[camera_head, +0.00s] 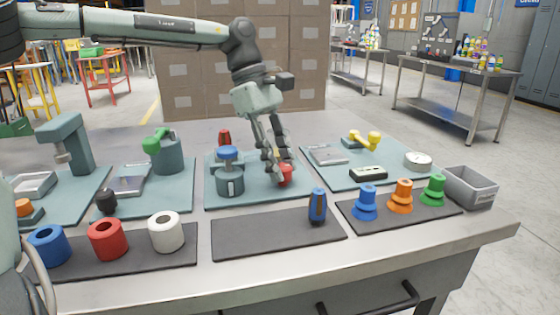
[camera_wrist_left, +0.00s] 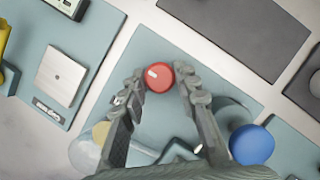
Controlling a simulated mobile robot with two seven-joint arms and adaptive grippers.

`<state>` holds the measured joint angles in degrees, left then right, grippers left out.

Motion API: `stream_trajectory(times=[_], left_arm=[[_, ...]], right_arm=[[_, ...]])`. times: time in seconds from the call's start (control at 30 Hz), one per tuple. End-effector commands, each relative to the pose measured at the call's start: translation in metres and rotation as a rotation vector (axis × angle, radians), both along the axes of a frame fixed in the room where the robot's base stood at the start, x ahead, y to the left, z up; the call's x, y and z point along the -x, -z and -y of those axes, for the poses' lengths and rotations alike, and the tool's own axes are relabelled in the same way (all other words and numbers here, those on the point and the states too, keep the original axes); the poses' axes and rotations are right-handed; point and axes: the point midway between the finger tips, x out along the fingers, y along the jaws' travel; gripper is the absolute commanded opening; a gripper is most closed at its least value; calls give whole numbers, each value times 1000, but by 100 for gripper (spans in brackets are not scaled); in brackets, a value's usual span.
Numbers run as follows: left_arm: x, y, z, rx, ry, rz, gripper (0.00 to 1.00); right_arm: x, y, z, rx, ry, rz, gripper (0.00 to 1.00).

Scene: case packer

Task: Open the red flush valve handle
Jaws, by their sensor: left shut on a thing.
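The red valve handle (camera_head: 286,174) is a round red knob at the front right of the middle teal panel (camera_head: 245,196). In the left wrist view the red handle (camera_wrist_left: 160,76) shows a white mark on its face. My left gripper (camera_head: 277,176) reaches down to it from above, its fingers shut on the knob's sides. In the left wrist view the fingertips of my left gripper (camera_wrist_left: 163,82) lie on either side of the knob. My right gripper is in neither view.
A blue-handled tool (camera_head: 317,205) stands on the dark mat (camera_head: 262,238) in front. Suction cups and a grey bin (camera_head: 470,188) are at right. Stacked cartons (camera_head: 300,60) stand behind.

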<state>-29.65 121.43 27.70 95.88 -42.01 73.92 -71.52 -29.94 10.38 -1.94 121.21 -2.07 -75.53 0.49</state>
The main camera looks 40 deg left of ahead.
Motion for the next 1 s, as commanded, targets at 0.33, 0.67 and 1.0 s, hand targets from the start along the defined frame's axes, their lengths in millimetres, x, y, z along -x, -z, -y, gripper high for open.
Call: stream_trajectory(times=[0.33, 0.67, 1.0], left_arm=[[0, 1, 0, -1, 2, -2, 49], [0, -1, 0, 0, 0, 0, 51], [0, -52, -21, -1, -2, 5, 51]], right_arm=[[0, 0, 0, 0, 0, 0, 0], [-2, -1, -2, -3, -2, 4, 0], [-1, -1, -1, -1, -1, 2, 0]])
